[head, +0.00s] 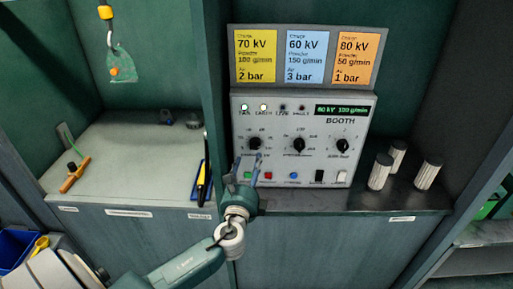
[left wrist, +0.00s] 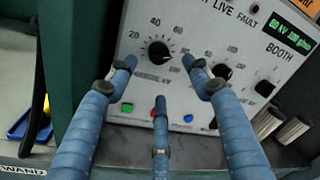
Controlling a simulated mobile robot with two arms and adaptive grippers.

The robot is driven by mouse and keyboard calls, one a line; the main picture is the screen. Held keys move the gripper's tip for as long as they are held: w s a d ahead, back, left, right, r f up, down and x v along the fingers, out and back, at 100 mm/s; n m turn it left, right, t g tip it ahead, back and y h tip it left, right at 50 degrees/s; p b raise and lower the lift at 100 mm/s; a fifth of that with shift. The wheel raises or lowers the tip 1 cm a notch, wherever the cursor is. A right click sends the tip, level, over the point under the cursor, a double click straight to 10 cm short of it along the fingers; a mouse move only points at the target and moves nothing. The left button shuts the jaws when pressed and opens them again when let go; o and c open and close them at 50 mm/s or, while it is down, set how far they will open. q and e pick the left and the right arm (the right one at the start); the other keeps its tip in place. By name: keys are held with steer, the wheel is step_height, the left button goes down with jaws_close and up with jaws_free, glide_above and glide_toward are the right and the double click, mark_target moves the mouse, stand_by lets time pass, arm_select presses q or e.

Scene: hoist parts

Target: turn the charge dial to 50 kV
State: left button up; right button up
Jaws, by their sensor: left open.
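The grey booth control panel (head: 290,170) stands upright on the counter. Its charge dial (head: 255,143) is the leftmost of three black knobs; in the left wrist view the charge dial (left wrist: 158,52) has a scale with 40, 60 and 80 around it. Its pointer seems to lie toward the lower right. The display (head: 342,109) seems to read 80 kV. My left gripper (head: 246,165) is open in front of the panel, just below the charge dial. In the left wrist view its blue fingers (left wrist: 160,72) spread around the dial, apparently without touching it. My right gripper is not in view.
The middle knob (head: 299,145) is close to the right of the charge dial. Coloured buttons (head: 270,175) line the panel's bottom. Yellow, blue and orange cards (head: 305,57) are above. Several white ribbed cylinders (head: 380,171) stand right. A green divider (head: 213,100) is close on the left.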

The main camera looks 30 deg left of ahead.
mark_target(254, 148)
arm_select(q)
steer(key=p+x, duration=0.1)
steer(key=x, duration=0.8)
steer(key=shift+w+a+f, duration=0.1)
steer(key=shift+w+a, duration=0.2)
steer(key=c, duration=1.2)
